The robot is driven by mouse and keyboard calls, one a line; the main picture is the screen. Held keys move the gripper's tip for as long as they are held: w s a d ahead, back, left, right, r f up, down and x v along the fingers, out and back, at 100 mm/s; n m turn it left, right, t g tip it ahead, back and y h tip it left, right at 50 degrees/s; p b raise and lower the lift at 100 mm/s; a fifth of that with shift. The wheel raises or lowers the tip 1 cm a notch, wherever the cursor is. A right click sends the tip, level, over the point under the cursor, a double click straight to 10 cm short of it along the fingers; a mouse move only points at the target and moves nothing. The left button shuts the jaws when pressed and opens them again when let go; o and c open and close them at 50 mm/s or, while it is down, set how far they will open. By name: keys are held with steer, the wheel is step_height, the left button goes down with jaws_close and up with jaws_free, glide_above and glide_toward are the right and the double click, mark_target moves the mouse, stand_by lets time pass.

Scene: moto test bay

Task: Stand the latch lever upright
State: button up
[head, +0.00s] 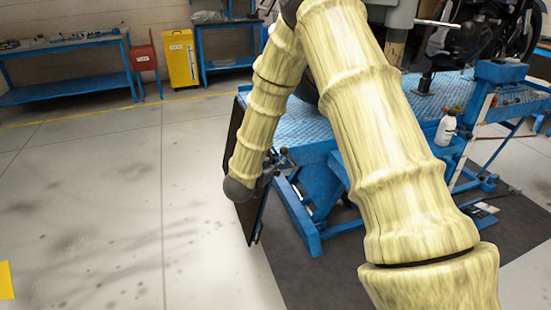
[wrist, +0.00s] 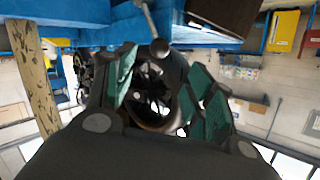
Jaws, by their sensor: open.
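In the head view my gripper (head: 272,168) is small and partly hidden by my arm, at the near end of the blue bench. The lever is not clear there.
The blue lift bench (head: 310,120) carries a motorcycle (head: 505,25) and a white bottle (head: 445,127). A dark panel (head: 250,215) hangs at its end, close beside my arm. A yellow cabinet (head: 181,58) and workbenches stand at the back. The floor at left is clear.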

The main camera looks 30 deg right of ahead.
steer(key=shift+s+a+r, duration=0.1)
steer(key=shift+s+a, duration=0.15)
steer(key=shift+a, duration=0.05)
